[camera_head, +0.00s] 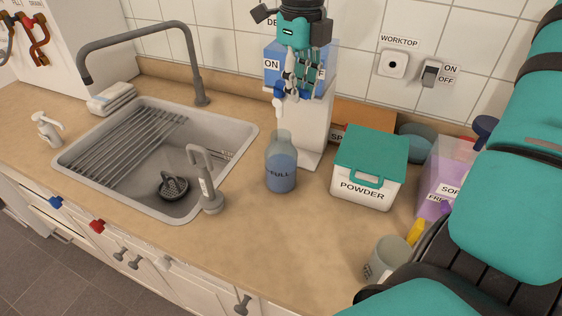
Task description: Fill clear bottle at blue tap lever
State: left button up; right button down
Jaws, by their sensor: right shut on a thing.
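The clear bottle (281,149) stands upright on the worktop, in front of the white dispenser (315,125). Blue liquid shows in its lower part, around and above the FULL mark. Its open mouth appears just below the white tap spout (278,108). The blue tap lever (279,93) is on the dispenser's front, near the ON label, and is partly covered. My right gripper (289,82) points down in front of the blue dispenser tank (327,64). Its fingers are shut at the lever, and the exact contact is hard to see. My left gripper is not in view.
A sink (236,130) with a tall faucet (201,85) lies left, and a small grey tap (209,185) stands left of the bottle. A POWDER box (363,187), purple container (435,195) and mug (386,259) stand right. Worktop in front of the bottle is clear.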

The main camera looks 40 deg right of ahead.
jog(key=shift+d+n, duration=0.15)
jog(key=shift+n, duration=0.15)
jog(key=shift+m+b, duration=0.35)
jog(key=shift+m, duration=0.05)
jog(key=shift+a+m, duration=0.3)
jog(key=shift+a+m+b, duration=0.1)
jog(key=shift+m+b, duration=0.3)
jog(key=shift+a+m, duration=0.2)
jog(key=shift+m, duration=0.1)
